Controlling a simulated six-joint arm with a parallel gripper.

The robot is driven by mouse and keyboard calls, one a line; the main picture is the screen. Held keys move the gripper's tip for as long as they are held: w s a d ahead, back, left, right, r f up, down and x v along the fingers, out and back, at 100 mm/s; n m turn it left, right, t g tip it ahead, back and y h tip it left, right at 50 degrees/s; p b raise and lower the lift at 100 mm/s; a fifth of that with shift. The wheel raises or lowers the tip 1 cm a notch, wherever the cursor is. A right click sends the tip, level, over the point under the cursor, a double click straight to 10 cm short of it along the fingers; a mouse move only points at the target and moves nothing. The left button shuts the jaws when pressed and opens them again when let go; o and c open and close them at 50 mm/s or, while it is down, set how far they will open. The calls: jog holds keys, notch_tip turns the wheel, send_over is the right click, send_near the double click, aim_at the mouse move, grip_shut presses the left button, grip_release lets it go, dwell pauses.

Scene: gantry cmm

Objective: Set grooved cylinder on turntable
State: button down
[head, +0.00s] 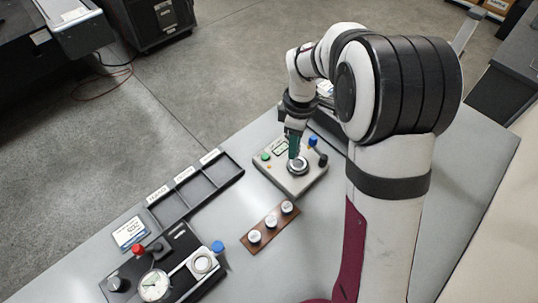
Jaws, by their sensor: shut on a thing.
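My gripper (294,152) points down over the grey instrument box, with its teal fingers just above the round turntable (298,167) on top of the box. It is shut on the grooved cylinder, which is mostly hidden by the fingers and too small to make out. I cannot tell whether the cylinder touches the turntable.
The instrument box (310,184) has a green button, a blue knob and a dark knob. An empty labelled tray (205,190) and a dial gauge fixture (190,240) are left. Bare tabletop lies between.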

jog(key=w+d, duration=0.1)
jog(key=d, duration=0.1)
send_over(298, 164)
jog(key=shift+f, duration=3.1)
jog(key=shift+f, duration=0.75)
jog(key=shift+c, duration=2.3)
grip_release()
jog(key=shift+o, duration=0.3)
jog(key=o, duration=0.3)
jog(key=shift+o, duration=0.2)
notch_tip(298, 164, up, 7)
